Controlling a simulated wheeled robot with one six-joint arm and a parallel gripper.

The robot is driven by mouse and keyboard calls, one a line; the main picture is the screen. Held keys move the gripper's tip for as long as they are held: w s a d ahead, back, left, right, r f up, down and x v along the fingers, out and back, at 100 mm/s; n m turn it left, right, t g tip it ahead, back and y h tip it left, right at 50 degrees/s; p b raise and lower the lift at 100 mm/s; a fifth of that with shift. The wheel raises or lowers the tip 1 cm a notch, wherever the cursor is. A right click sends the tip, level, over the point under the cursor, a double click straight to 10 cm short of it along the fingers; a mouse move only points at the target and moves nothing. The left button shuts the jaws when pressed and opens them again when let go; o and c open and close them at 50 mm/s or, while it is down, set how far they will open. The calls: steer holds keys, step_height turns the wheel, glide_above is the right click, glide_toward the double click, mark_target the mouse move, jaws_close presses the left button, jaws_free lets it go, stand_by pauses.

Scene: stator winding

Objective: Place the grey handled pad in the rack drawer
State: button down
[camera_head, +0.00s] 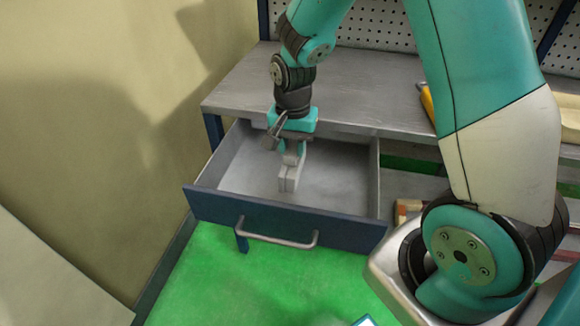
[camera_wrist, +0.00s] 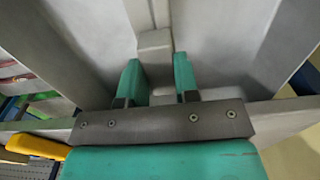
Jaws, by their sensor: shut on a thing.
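The grey handled pad (camera_head: 289,178) is upright inside the open rack drawer (camera_head: 290,222), near the middle of its width. My gripper (camera_head: 292,148) is above the pad, shut on its upper part, and reaches down into the drawer. In the wrist view the pad (camera_wrist: 153,45) shows beyond and between the two teal fingers of my gripper (camera_wrist: 156,66). The fingers partly hide the pad's handle. I cannot tell whether the pad's underside touches the drawer floor (camera_head: 335,185).
The drawer has a blue front with a metal handle (camera_head: 276,240) and hangs under a grey bench top (camera_head: 365,85). No other thing shows in the drawer. A yellow object (camera_head: 427,104) lies on the bench at right. The green floor (camera_head: 215,280) in front is clear.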

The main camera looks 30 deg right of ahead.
mark_target(292, 166)
steer(key=shift+f, duration=2.95)
steer(key=shift+f, duration=0.1)
steer(key=shift+f+b, duration=0.15)
steer(key=shift+b, duration=0.15)
steer(key=c, duration=0.8)
jaws_free()
steer(key=shift+c, duration=0.2)
